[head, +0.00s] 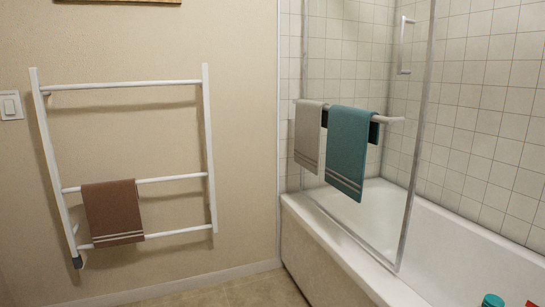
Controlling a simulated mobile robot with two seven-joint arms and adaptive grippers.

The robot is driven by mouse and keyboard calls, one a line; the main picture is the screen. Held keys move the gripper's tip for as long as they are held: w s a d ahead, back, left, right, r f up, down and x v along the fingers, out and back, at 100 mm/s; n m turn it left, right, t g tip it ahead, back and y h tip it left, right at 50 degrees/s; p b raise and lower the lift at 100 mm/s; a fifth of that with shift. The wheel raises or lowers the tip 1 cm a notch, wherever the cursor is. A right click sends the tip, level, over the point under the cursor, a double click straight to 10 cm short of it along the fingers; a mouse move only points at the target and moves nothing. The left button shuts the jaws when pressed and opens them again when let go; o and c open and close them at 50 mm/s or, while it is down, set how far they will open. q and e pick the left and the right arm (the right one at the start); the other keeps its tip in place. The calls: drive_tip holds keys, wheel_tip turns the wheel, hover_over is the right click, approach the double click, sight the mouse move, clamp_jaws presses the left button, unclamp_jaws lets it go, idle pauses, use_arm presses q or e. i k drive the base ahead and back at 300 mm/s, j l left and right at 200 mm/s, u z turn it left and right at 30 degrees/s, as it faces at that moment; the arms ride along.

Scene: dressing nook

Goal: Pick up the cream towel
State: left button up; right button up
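The cream towel (308,137) hangs folded over the rail (390,119) on the glass bath screen, at its left end. It is a greyish cream with pale stripes near its lower edge. A teal towel (348,150) hangs over the same rail just to its right, nearer to me, with pale stripes at its bottom. A strip of something black shows behind the teal towel. Neither of my grippers is in the head view.
A white ladder rack (208,150) stands at the left wall with a brown towel (112,210) on its lower bars. The bathtub (340,245) fills the lower right under the screen (420,150). Bottle tops (492,300) show at the bottom right. Some floor (215,295) is clear.

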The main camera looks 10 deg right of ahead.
sight(310, 116)
drive_tip(key=i+z, duration=0.25)
drive_tip(key=i, duration=0.2)
drive_tip(key=i+j+z, duration=0.25)
drive_tip(key=i, duration=0.2)
drive_tip(key=i+j+z, duration=0.3)
drive_tip(key=i, duration=0.15)
drive_tip(key=i+j+z, duration=0.15)
drive_tip(key=z, duration=0.25)
drive_tip(key=i+j+z, duration=0.25)
drive_tip(key=z, duration=0.15)
drive_tip(key=i+j+z, duration=0.2)
drive_tip(key=z, duration=0.2)
